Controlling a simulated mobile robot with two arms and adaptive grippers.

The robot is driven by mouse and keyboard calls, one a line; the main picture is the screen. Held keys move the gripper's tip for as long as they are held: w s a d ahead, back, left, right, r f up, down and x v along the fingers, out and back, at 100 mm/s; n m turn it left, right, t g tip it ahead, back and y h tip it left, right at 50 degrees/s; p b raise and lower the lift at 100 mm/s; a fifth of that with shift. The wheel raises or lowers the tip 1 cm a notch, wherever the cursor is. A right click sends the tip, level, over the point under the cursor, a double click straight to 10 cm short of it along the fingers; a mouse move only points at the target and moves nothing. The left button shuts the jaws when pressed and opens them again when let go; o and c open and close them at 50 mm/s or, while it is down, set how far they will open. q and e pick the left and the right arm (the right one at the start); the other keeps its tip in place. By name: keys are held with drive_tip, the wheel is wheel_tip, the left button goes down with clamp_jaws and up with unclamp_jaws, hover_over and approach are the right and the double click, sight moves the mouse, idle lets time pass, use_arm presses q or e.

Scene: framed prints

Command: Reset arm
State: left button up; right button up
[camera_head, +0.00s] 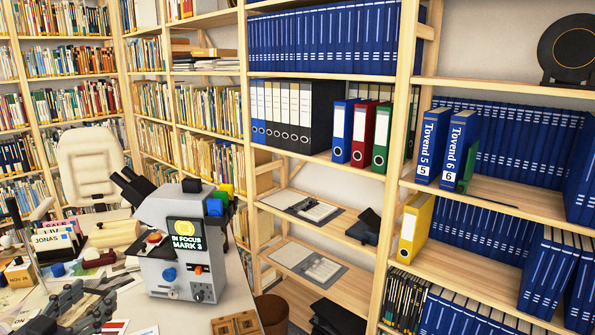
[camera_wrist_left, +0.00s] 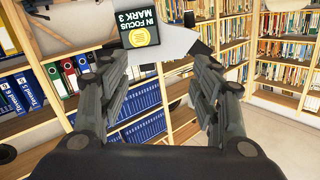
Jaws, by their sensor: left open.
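My left gripper (camera_head: 92,303) is low at the left edge of the head view, over the desk and in front of the grey microscope-like device (camera_head: 180,245). Its two dark fingers stand wide apart in the left wrist view (camera_wrist_left: 160,72), with nothing between them. The device's dark screen (camera_wrist_left: 143,25), lettered "IN FOCUS MARK 3", shows beyond the fingertips there. My right gripper is in neither view.
The desk (camera_head: 235,297) holds a card box (camera_head: 55,242), coloured blocks (camera_head: 226,190) on the device and a wooden tray (camera_head: 236,323). Behind are a pale chair (camera_head: 90,160) and tall bookshelves. Two blue "Tovend" binders (camera_head: 458,148) stand on the right shelf.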

use_arm(q)
drive_tip(key=s+d+f+g, duration=0.3)
drive_tip(key=s+d+f, duration=0.25)
drive_tip(key=f, duration=0.45)
drive_tip(key=s+d+f+g, duration=0.4)
drive_tip(key=s+d+f, duration=0.15)
drive_tip(key=f, duration=0.35)
drive_tip(key=s+d+f+n+g+y, duration=0.1)
drive_tip(key=s+d+f+g, duration=0.15)
drive_tip(key=s+d, duration=0.5)
drive_tip(key=s+d+f+n+g, duration=0.15)
drive_tip(key=s+d+g, duration=0.25)
drive_tip(key=s, duration=0.6)
wheel_tip(320, 180, down, 29)
drive_tip(key=m+g+b, duration=0.1)
drive_tip(key=b, duration=0.3)
drive_tip(key=s+a+f+g+b, duration=0.1)
drive_tip(key=s+a+f+b, duration=0.2)
drive_tip(key=s+f, duration=1.5)
wheel_tip(320, 180, down, 4)
drive_tip(key=shift+s+a+r, duration=0.15)
drive_tip(key=shift+s+r, duration=0.05)
drive_tip(key=shift+s, duration=0.05)
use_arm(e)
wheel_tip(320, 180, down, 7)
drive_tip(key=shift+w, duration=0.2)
